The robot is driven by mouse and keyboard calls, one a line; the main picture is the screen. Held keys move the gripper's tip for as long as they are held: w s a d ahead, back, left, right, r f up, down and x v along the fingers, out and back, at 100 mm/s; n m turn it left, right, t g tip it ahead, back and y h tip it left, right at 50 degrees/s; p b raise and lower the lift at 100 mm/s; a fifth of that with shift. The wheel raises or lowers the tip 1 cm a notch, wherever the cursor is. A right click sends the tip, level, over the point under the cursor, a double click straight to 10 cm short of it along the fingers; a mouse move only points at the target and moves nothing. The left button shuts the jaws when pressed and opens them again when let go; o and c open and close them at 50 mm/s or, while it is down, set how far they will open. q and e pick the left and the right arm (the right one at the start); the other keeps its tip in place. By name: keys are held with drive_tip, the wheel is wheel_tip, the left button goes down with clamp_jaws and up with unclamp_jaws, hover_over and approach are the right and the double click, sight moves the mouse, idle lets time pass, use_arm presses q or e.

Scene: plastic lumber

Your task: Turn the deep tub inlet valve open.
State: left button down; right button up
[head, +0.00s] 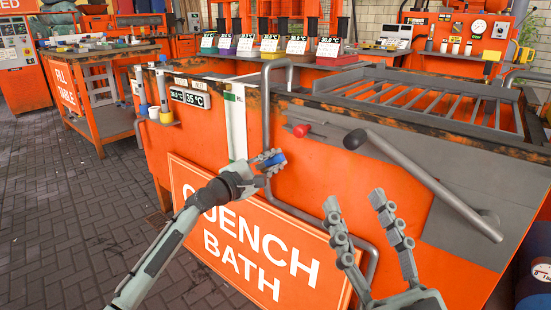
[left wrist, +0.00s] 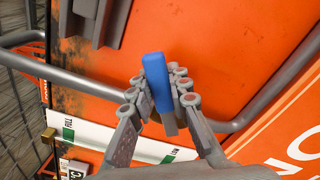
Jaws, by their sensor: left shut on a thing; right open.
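A blue valve handle (head: 278,159) sits low on the front of the orange quench bath (head: 330,180), near a grey pipe (head: 266,110). My left gripper (head: 268,164) is shut on this blue handle. In the left wrist view the blue handle (left wrist: 155,82) stands up between the fingers of my left gripper (left wrist: 158,92), its upper part showing above them. The valve body is mostly hidden by the fingers. My right gripper (head: 364,208) is open and empty in front of the bath, to the right of the sign.
A red knob (head: 300,130) and a long grey lever bar (head: 430,185) are on the bath front. A QUENCH BATH sign (head: 240,240) leans below. Small containers (head: 153,112) stand on a side shelf. The brick floor at left is clear.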

idle(0.4)
use_arm(q)
drive_tip(key=c, duration=1.4)
unclamp_jaws()
drive_tip(key=shift+a, duration=0.1)
drive_tip(key=v, duration=1.2)
drive_tip(key=shift+c, duration=0.3)
